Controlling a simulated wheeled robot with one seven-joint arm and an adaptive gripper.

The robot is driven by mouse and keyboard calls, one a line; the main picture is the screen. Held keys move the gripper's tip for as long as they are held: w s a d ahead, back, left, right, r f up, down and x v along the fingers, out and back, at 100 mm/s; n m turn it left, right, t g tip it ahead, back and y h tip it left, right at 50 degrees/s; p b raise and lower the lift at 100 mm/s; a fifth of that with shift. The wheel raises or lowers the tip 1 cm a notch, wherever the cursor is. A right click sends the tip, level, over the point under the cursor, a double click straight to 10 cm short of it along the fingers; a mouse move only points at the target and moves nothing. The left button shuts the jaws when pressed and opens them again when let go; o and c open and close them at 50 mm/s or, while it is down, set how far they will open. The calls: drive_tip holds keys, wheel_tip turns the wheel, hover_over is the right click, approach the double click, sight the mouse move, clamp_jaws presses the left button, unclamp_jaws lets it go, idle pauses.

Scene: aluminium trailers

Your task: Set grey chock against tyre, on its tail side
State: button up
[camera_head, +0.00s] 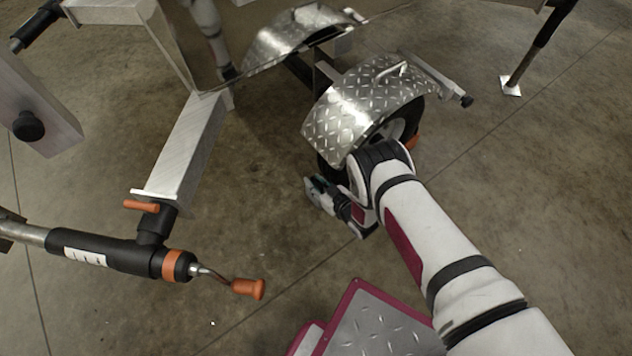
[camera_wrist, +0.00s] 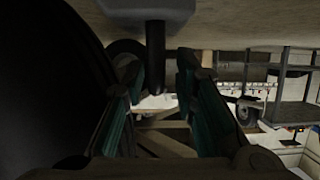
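The tyre (camera_head: 405,125) stands under a shiny tread-plate fender (camera_head: 365,105) in the head view, partly hidden by the fender and my arm. My gripper (camera_head: 316,188) is low by the tyre's lower left side, fingers pointing left, close to the floor. In the wrist view my gripper's two teal-padded fingers (camera_wrist: 158,85) stand apart, with background showing between them. A large black round form, probably the tyre, fills that view's left side. A grey rounded block (camera_wrist: 145,10) shows at its top; I cannot tell whether it is the grey chock. No grey chock shows clearly in the head view.
An orange piece (camera_head: 413,142) sits at the tyre's right side. A drawbar (camera_head: 185,150) and black coupling (camera_head: 110,252) with orange handle stand at left. A leg with a white foot (camera_head: 510,86) is at upper right. Floor at right is clear.

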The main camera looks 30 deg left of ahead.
drive_tip(key=shift+w+d, duration=0.3)
drive_tip(key=shift+w, duration=0.15)
drive_tip(key=shift+s+d+r, duration=0.1)
drive_tip(key=shift+d, duration=0.1)
drive_tip(key=v, duration=1.1)
drive_tip(key=shift+s, duration=0.5)
